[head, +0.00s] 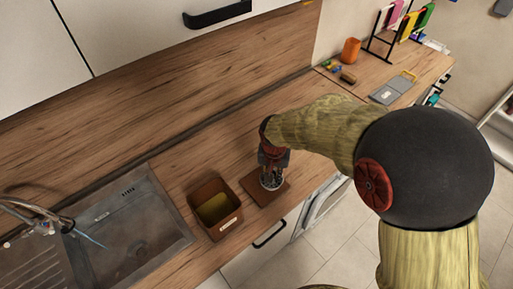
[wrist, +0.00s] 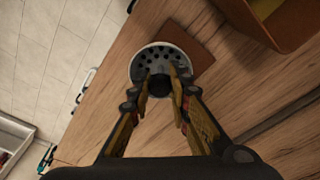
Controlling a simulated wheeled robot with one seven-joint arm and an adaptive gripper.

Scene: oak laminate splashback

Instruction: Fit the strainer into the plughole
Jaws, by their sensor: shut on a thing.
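The strainer (wrist: 153,53) is a round metal cup with dark holes and a dark knob in its middle. In the head view the strainer (head: 271,181) is at the brown square mat (head: 261,195) on the counter. My gripper (wrist: 166,88) is shut on the strainer's knob, pointing down at it; it also shows in the head view (head: 272,170). I cannot tell whether the strainer touches the mat. The plughole (head: 139,249) is a dark round spot in the grey sink (head: 165,222) at the left.
A brown open box (head: 230,228) stands between the mat and the sink, with a yellowish inside. The tap (head: 42,222) reaches over the sink's left part. An orange jar (head: 350,50) and a rack stand far right. The counter behind the box is clear.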

